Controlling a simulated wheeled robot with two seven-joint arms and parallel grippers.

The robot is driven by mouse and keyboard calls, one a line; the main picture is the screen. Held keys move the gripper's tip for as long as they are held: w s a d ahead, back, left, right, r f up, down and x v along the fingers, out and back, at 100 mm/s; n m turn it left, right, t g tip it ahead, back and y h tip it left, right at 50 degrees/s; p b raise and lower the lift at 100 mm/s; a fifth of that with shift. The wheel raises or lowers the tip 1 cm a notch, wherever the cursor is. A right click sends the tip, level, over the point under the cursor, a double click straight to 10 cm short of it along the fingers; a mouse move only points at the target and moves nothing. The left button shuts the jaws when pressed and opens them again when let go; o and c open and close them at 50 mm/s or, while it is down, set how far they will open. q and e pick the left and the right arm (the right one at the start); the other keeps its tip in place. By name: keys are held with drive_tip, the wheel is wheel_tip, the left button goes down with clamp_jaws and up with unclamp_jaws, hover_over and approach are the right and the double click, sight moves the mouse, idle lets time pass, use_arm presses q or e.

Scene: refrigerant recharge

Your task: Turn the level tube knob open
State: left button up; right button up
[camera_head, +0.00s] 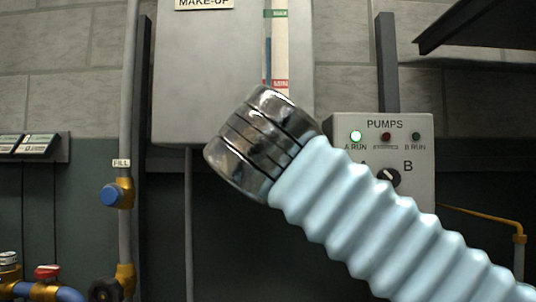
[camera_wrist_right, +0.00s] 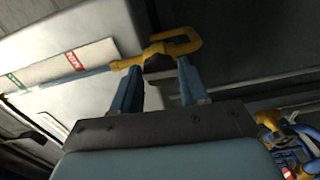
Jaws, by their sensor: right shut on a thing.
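The level tube (camera_head: 268,62) runs down the front of the grey make-up tank (camera_head: 210,70) beside a white scale with green and red bands. In the right wrist view the blue tube (camera_wrist_right: 92,72) ends in a yellow brass fitting (camera_wrist_right: 181,42). A dark knob (camera_wrist_right: 158,63) on that fitting lies between the two blue fingers of my right gripper (camera_wrist_right: 160,72), which is shut on it. The knob's turn angle cannot be told. In the head view my right wrist and sleeve hide the gripper, the knob and the tube's lower end. My left gripper is in neither view.
A pumps panel (camera_head: 425,130) with lamps and a black selector stands to the right. A fill pipe with a blue-handled valve (camera_head: 116,194) is at left. Brass valves (camera_wrist_right: 272,124) with blue and red parts show at the wrist view's lower right.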

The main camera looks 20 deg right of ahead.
drive_tip(key=o, duration=1)
drive_tip(key=shift+o, duration=0.2)
drive_tip(key=v, duration=0.7)
